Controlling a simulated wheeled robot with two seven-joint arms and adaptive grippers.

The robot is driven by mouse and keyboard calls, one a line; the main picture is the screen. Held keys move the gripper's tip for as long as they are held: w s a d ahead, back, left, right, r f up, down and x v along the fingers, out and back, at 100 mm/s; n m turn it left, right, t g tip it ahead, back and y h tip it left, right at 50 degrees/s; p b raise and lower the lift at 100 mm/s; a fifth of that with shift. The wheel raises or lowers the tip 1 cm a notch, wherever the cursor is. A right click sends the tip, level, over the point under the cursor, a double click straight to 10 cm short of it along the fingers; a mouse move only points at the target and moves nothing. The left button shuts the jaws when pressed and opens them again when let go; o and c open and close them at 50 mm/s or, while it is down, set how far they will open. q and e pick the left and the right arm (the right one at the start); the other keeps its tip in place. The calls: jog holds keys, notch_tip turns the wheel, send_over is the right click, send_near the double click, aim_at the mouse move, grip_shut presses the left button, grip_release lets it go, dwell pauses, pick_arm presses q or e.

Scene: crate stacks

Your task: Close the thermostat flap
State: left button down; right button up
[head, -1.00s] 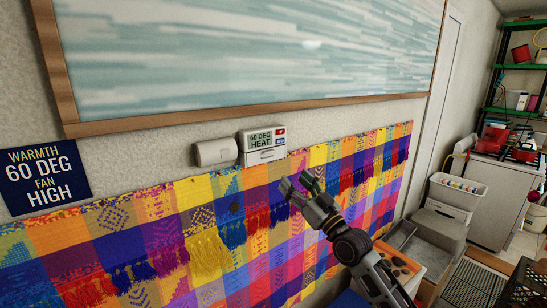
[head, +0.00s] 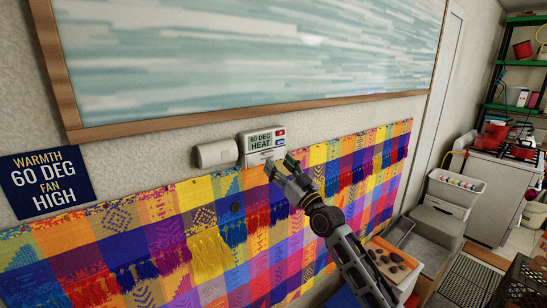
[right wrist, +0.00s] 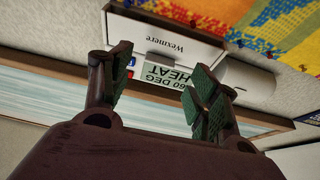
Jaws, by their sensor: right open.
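The white thermostat (head: 246,146) is on the wall above the woven cloth, its "60 DEG HEAT" display uncovered. Its white flap (head: 257,159) is down below the display, partly hidden by my gripper in the head view. In the right wrist view the flap (right wrist: 165,38) bears the name "Wesmere", and the display (right wrist: 168,76) shows beside it. My right gripper (head: 281,165) is open and empty, just below and in front of the flap. In the right wrist view the flap shows beyond and between its fingers; I cannot tell whether they touch. My left gripper is not in view.
A white cylindrical fixture (head: 216,153) is left of the thermostat. A large framed picture (head: 250,50) hangs above. The colourful cloth (head: 120,245) covers the wall below. A blue sign (head: 47,182) reads "WARMTH 60 DEG FAN HIGH". Bins and shelves stand at right.

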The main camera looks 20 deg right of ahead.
aim_at(270, 153)
jog(key=shift+p+x, duration=0.5)
jog(key=shift+x, duration=1.4)
jog(key=shift+c, duration=0.4)
jog(key=c, duration=0.9)
jog(key=shift+c, duration=0.2)
jog(key=shift+r+g, duration=0.3)
jog(key=shift+g, duration=0.1)
jog(key=o, duration=1)
jog(key=shift+w+a+f, duration=0.1)
jog(key=shift+w, duration=0.1)
jog(key=shift+s, duration=0.15)
